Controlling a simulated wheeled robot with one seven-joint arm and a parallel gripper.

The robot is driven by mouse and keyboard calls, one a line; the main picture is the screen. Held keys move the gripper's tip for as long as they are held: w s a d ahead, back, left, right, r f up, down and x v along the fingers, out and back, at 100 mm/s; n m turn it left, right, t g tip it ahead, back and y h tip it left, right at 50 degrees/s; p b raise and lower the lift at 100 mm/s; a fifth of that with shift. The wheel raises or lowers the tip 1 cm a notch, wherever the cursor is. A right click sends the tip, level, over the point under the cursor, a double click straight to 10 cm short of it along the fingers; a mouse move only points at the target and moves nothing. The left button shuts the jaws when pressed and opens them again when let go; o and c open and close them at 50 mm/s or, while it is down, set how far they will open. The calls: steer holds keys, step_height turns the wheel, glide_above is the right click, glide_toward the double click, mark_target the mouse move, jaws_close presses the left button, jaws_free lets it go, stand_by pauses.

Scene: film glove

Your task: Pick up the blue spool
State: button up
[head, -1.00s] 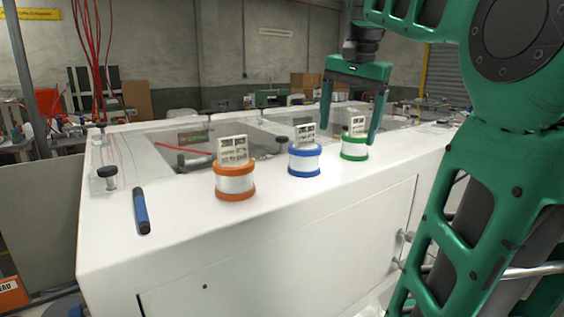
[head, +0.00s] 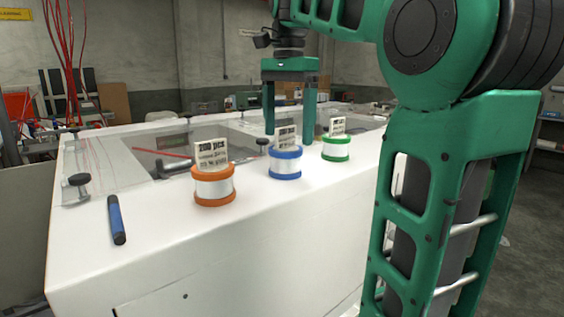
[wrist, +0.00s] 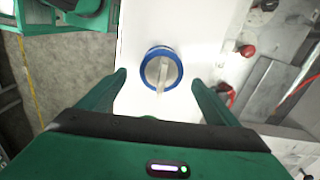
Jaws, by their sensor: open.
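The blue spool (head: 285,163) stands upright on the white cabinet top (head: 150,262), with white film around its middle and a small printed card standing on it. It also shows from above in the wrist view (wrist: 160,68), just beyond and between my fingertips. My gripper (head: 289,138) is open and empty, pointing down above and behind the blue spool in the head view. In the wrist view my gripper (wrist: 158,80) has a finger on either side of the spool's line, apart from it. The green spool is mostly hidden in the wrist view by my gripper body.
An orange spool (head: 214,187) stands left of the blue one and a green spool (head: 336,149) stands close to its right. A blue marker (head: 117,220) lies at the left. Black knobs and a clear panel (head: 150,150) are behind the spools.

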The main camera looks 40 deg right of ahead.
mark_target(286, 148)
steer(key=shift+w+a+f, duration=0.1)
steer(key=shift+f, duration=1.8)
steer(key=shift+w+a+f, duration=0.1)
steer(key=shift+f, duration=1.75)
steer(key=shift+c, duration=0.7)
steer(key=c, duration=1.1)
steer(key=shift+d+r, duration=0.1)
